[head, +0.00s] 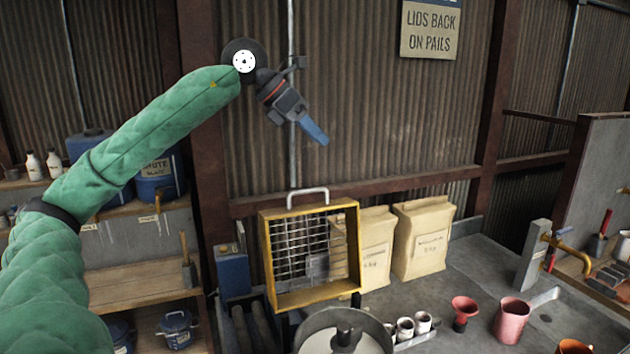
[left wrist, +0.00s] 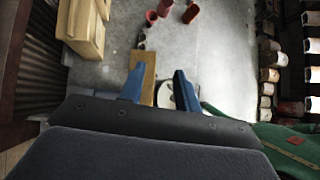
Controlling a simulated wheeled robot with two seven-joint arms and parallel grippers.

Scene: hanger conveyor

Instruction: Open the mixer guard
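The mixer guard (head: 353,255) is a yellow frame with wire mesh and a pale handle (head: 307,196) on its top edge. It stands nearly upright behind the round mixer bowl (head: 352,318), which is cut off at the bottom of the head view. My left gripper (head: 322,139) is in the air well above the guard, pointing down to the right and apart from it. In the left wrist view its two blue fingers (left wrist: 157,80) are spread with nothing held. A yellow-brown edge, likely the guard, shows far below between them. My right gripper is not in view.
Two paper sacks (head: 424,238) stand behind the guard on the grey bench. Small cups (head: 414,326), a red funnel (head: 464,309) and a pink pail (head: 511,320) stand right of the bowl. Shelves with blue containers (head: 160,184) are at the left. The air around my left gripper is clear.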

